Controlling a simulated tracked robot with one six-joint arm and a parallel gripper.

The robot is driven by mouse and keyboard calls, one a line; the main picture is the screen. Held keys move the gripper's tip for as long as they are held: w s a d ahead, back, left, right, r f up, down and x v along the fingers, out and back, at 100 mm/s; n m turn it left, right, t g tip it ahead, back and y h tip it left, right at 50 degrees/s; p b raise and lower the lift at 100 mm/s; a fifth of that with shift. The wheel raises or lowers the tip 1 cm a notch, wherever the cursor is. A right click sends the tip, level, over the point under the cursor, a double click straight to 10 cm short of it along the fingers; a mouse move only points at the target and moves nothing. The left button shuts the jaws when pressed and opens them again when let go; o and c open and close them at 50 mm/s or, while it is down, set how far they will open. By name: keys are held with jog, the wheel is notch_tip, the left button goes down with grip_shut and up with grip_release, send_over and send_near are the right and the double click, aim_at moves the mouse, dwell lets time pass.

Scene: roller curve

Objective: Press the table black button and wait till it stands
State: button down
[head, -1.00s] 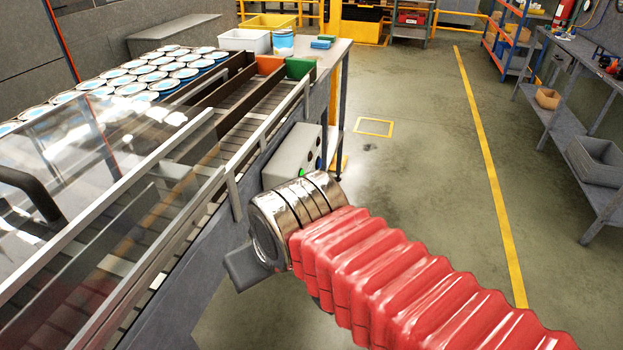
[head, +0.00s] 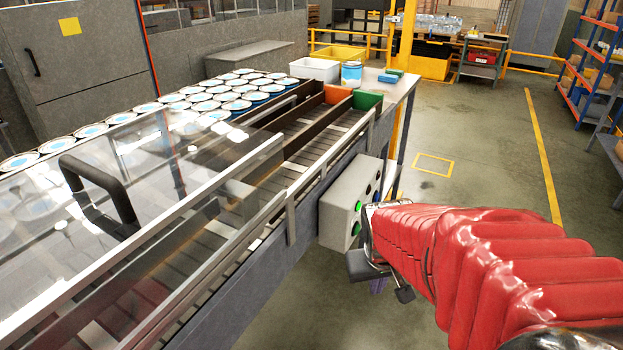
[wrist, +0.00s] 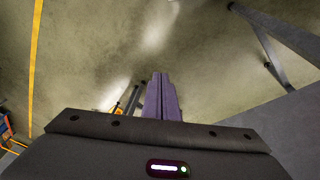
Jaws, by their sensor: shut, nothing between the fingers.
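A grey control box (head: 340,213) is fixed to the side of the conveyor table. Its right face carries two green buttons, with the lower green button (head: 356,229) and the upper green button (head: 358,206) both showing. A dark button (head: 368,190) sits above them, with another dark spot higher up. I cannot tell whether any is pressed. My gripper (head: 378,286) hangs just right of and below the box, apart from it, partly hidden by my red-sleeved arm. In the wrist view my gripper's purple fingers (wrist: 160,98) are shut together and point at the floor; no button shows there.
The conveyor (head: 300,140) has a clear guard (head: 150,190) with a black handle, and rows of blue-and-white cans (head: 235,95) behind it. Table legs stand right of the box. The floor (head: 480,180) at right is open, with yellow lines. Shelves stand at far right.

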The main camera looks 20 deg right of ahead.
jog(key=w+d+f+n+t+h, duration=0.1)
jog(key=w+d+f+n+t, duration=0.15)
jog(key=d+f, duration=0.75)
jog(key=w+d+f+n+t+h, duration=0.15)
jog(key=w+d+f, duration=0.35)
jog(key=d, duration=0.9)
jog(key=w+a+r+n+t+y, duration=0.2)
jog(key=w+r+n+t, duration=0.5)
jog(key=r+t, duration=0.3)
jog(key=shift+n+t, duration=0.3)
jog(key=shift+t, duration=0.7)
jog(key=w+a, duration=0.5)
jog(key=w, duration=0.2)
